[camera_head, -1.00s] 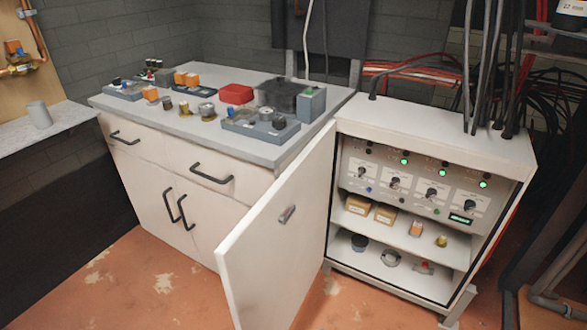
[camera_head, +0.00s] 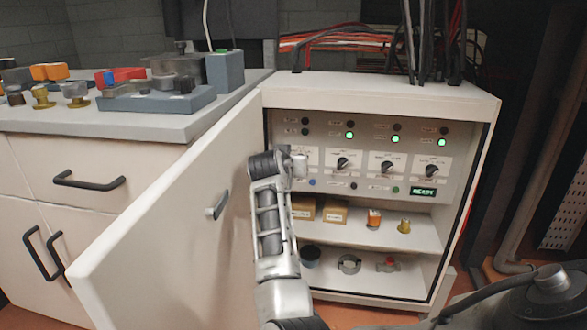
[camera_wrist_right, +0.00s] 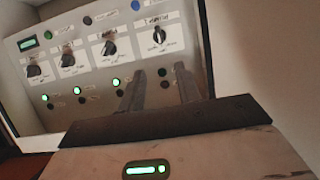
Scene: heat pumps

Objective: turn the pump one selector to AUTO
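The grey control panel (camera_head: 365,186) sits in the open white cabinet and carries a row of black selector knobs on white plates. In the head view my right gripper (camera_head: 292,163) is in front of the leftmost plate and hides its knob. The right wrist view shows the panel upside down. There the pump one selector (camera_wrist_right: 160,35) is the rightmost knob, with its pointer setting too small to read. My right gripper's fingers (camera_wrist_right: 160,90) are apart and empty, short of that knob in the picture. My left gripper is out of view.
The cabinet door (camera_head: 170,225) stands open to the left of my arm. Green lamps (camera_head: 396,140) glow above three selectors; those above the leftmost are dark. Shelves below hold boxes (camera_head: 334,212) and small parts. A counter (camera_head: 110,122) with devices stands left.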

